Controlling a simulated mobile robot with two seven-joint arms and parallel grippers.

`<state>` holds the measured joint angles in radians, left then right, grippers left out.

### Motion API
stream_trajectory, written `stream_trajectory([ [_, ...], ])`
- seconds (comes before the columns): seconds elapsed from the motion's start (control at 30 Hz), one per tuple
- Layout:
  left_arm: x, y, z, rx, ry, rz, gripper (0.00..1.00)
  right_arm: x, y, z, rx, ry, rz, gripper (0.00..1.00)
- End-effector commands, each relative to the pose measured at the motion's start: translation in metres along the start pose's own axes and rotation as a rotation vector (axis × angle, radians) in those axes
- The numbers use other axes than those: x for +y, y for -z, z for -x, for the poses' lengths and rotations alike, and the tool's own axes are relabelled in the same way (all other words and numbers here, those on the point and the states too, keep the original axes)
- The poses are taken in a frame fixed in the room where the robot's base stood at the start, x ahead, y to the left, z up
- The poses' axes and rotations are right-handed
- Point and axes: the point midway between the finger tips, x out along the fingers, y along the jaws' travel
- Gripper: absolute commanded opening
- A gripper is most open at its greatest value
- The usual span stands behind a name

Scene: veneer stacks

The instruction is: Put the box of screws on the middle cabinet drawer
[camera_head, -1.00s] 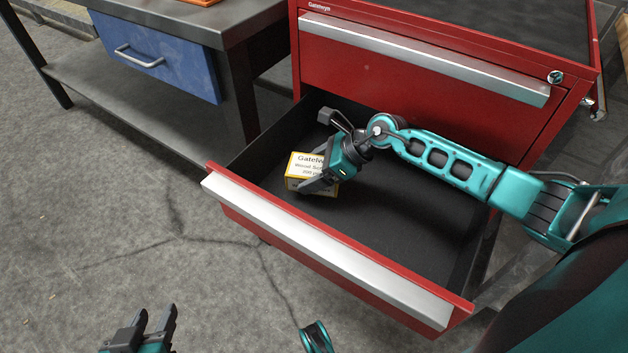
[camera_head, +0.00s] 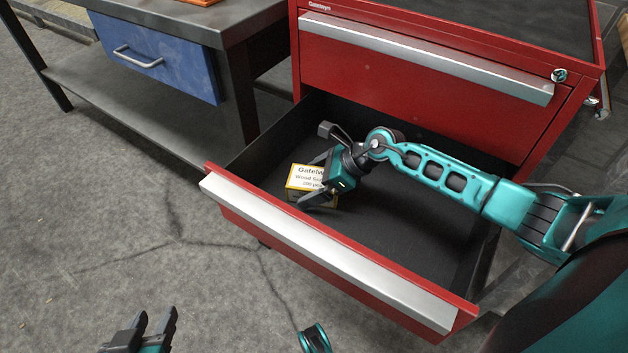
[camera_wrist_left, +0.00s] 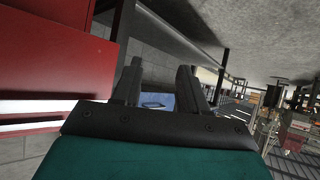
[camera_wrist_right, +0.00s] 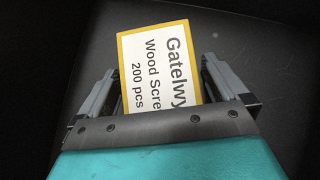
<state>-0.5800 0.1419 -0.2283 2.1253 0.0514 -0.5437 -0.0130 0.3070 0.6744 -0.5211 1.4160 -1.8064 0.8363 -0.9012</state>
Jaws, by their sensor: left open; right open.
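The box of screws (camera_head: 303,174), white-labelled with a yellow border, lies inside the open drawer (camera_head: 400,230) of the red cabinet, near its left end. It also shows in the right wrist view (camera_wrist_right: 150,60), lying on the dark drawer floor between the finger tips. My right gripper (camera_head: 312,180) reaches into the drawer with its fingers open, one on each side of the box. Part of the box is hidden by the gripper. My left gripper (camera_head: 152,325) is open and empty, low over the floor in front of the cabinet; it also shows in the left wrist view (camera_wrist_left: 160,85).
A closed red drawer (camera_head: 400,90) with a silver handle is above the open one. A workbench with a blue drawer (camera_head: 160,65) stands at the left. The open drawer's front lip (camera_head: 330,255) projects over the floor. The drawer's right part is empty.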

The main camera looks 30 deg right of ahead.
Motion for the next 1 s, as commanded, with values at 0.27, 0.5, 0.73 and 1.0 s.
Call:
stream_trajectory([
  [0.27,-0.003,0.006,0.005,-0.004,0.008,-0.003,0.43,-0.001,-0.003,0.036,0.004,0.002,0.003,1.0],
  [0.5,-0.007,0.011,0.01,0.004,0.02,-0.008,0.43,0.0,-0.002,0.088,0.004,0.001,0.002,1.0],
  [0.73,-0.008,0.008,0.013,-0.003,0.022,-0.01,0.43,0.0,-0.002,0.117,0.002,0.0,0.001,1.0],
  [1.0,-0.009,0.006,0.014,-0.006,0.023,-0.011,0.43,0.0,-0.002,0.122,0.0,0.0,-0.001,1.0],
])
